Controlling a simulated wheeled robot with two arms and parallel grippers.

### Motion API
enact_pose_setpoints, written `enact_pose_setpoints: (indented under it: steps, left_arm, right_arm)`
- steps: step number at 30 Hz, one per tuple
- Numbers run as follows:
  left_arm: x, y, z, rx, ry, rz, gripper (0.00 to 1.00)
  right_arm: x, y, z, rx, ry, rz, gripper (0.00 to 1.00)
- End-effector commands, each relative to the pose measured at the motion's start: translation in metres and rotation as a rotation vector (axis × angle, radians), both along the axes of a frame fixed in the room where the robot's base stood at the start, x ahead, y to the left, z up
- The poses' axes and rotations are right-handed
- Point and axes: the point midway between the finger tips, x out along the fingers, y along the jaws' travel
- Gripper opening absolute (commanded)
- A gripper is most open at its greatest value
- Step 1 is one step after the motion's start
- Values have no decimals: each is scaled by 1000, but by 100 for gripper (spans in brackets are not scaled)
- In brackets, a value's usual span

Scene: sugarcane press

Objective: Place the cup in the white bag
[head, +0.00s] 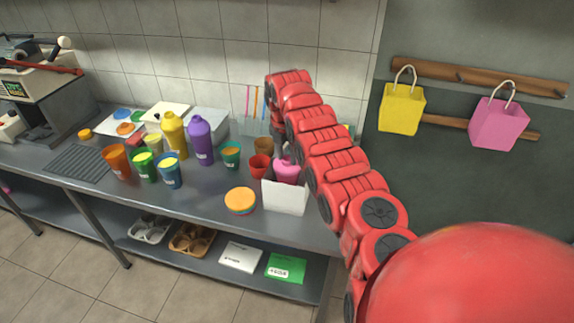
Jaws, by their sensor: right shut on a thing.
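The white bag (284,198) stands near the front edge of the steel counter, toward its right end. A pink cup (286,171) shows above the bag's rim, its lower part hidden behind the bag's front wall. I cannot tell how deep it sits in the bag. My right gripper (279,150) points down at the top of the pink cup and is shut on it; its fingers are small and partly hidden by my arm. My left gripper is not in view.
A red cup (260,166) stands close to the bag's left, with a brown cup (264,147) behind it. An orange lid stack (240,200) lies front-left. Purple (201,141) and yellow bottles (174,134) and several cups stand farther left. Yellow (402,108) and pink bags (498,124) hang right.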

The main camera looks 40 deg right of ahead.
Motion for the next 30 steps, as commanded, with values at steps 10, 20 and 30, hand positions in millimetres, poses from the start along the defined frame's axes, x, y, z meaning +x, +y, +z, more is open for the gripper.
enact_pose_setpoints:
  steps: [10, 20, 30]
  left_arm:
    - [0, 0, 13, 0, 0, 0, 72]
    - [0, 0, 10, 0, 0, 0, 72]
    - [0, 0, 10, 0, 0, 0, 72]
  right_arm:
    - [0, 1, -38, 0, 0, 1, 0]
    - [1, 0, -44, -3, -3, 0, 0]
    - [1, 0, -45, -2, -3, 0, 72]
